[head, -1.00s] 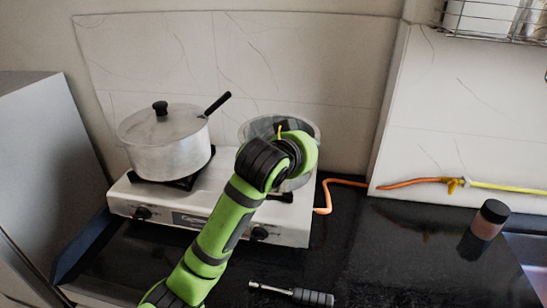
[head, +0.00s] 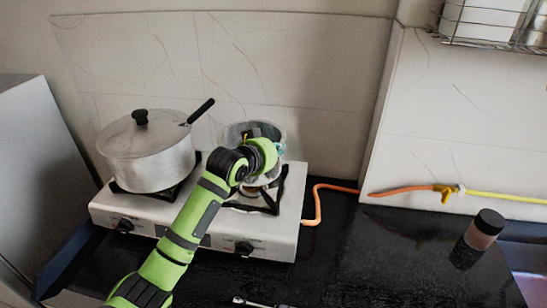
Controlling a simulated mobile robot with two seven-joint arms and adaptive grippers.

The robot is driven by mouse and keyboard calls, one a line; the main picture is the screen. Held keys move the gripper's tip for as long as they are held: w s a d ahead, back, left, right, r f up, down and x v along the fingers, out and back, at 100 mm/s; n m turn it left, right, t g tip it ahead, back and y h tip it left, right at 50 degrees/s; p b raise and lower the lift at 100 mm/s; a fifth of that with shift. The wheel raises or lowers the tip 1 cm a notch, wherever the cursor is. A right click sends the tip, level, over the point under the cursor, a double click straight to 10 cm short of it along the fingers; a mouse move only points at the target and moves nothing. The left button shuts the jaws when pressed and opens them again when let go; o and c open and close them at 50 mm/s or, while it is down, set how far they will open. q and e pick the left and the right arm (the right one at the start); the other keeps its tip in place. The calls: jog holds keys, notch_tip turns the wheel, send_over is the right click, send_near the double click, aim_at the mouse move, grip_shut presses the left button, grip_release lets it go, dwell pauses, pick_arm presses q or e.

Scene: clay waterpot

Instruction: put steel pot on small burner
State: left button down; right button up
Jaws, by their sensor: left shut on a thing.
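The steel pot (head: 229,136) is a small, open grey vessel over the back of the stove's right side. My left gripper (head: 262,136) is shut on its near side or rim; my wrist hides most of the fingers and part of the pot. The small burner (head: 268,205), with a black grate, shows in front of and below the pot. The pot appears held up, towards the rear of this burner; I cannot tell its exact height. My right gripper is not in view.
A larger lidded pot (head: 150,160) with a black handle stands on the left burner of the white stove (head: 270,240). An orange hose (head: 330,187) runs along the wall. A dark-capped jar (head: 482,232) stands on the black counter. A tool (head: 245,301) lies at the bottom edge.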

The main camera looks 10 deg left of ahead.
pick_arm(q)
jog(key=shift+w+a+f, duration=0.3)
jog(key=shift+w+a, duration=0.05)
jog(key=shift+a, duration=0.05)
notch_tip(320, 180, down, 4)
jog(key=shift+r+p, duration=0.15)
jog(key=shift+p, duration=0.65)
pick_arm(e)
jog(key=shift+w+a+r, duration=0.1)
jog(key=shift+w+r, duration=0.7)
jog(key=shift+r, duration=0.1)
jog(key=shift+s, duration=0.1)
pick_arm(q)
jog(key=c, duration=1.4)
grip_release()
jog(key=shift+s+f, duration=0.1)
jog(key=shift+f, duration=0.1)
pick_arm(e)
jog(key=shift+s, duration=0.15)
